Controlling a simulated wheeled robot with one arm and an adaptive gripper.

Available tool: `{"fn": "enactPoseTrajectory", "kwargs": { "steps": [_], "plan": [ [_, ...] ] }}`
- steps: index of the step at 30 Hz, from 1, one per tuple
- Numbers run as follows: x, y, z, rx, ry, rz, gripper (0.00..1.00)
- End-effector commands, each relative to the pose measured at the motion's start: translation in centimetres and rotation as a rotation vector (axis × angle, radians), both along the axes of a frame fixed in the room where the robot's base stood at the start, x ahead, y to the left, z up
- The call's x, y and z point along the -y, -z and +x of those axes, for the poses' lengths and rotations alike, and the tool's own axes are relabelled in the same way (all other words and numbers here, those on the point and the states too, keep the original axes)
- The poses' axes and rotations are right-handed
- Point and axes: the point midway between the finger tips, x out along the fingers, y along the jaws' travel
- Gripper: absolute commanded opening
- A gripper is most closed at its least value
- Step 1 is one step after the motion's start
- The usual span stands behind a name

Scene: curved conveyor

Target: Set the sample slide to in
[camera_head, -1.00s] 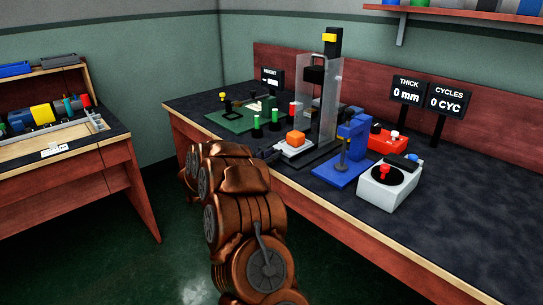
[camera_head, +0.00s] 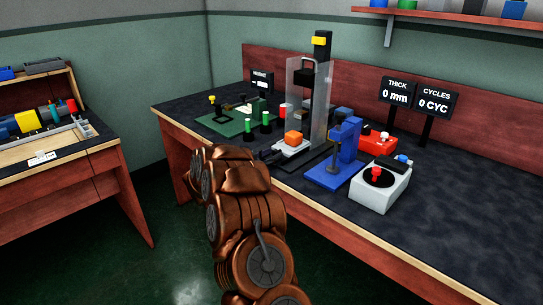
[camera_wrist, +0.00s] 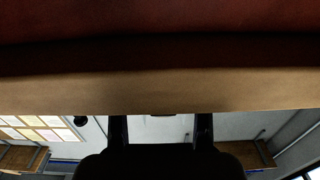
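The sample slide appears to be the pale low carriage (camera_head: 291,149) with an orange block (camera_head: 293,138) on it, at the table's front edge before a clear upright guard (camera_head: 307,100). Its exact travel position is not clear. My bronze arm rises from the bottom of the head view towards this edge, with its end just left of the carriage and mostly hidden. In the wrist view my gripper (camera_wrist: 161,119) shows two dark fingers held apart with nothing between them. A wooden edge crosses the view just beyond the fingertips. The carriage is not visible there.
A blue press (camera_head: 338,158) and a white box with a red knob (camera_head: 380,185) stand right of the carriage. Green-topped posts (camera_head: 248,127) and a green board (camera_head: 222,124) stand left. A side bench (camera_head: 70,195) is at far left; open floor lies between.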

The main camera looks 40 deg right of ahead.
Motion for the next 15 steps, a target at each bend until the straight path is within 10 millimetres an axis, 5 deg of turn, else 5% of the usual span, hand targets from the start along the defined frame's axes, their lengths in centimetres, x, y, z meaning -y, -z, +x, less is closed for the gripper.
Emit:
{"fn": "enactPoseTrajectory", "kwargs": {
  "steps": [15],
  "plan": [
    [-1.6, 0.1, 0.0, -0.002, -0.002, 0.002, 0.53]
  ]
}}
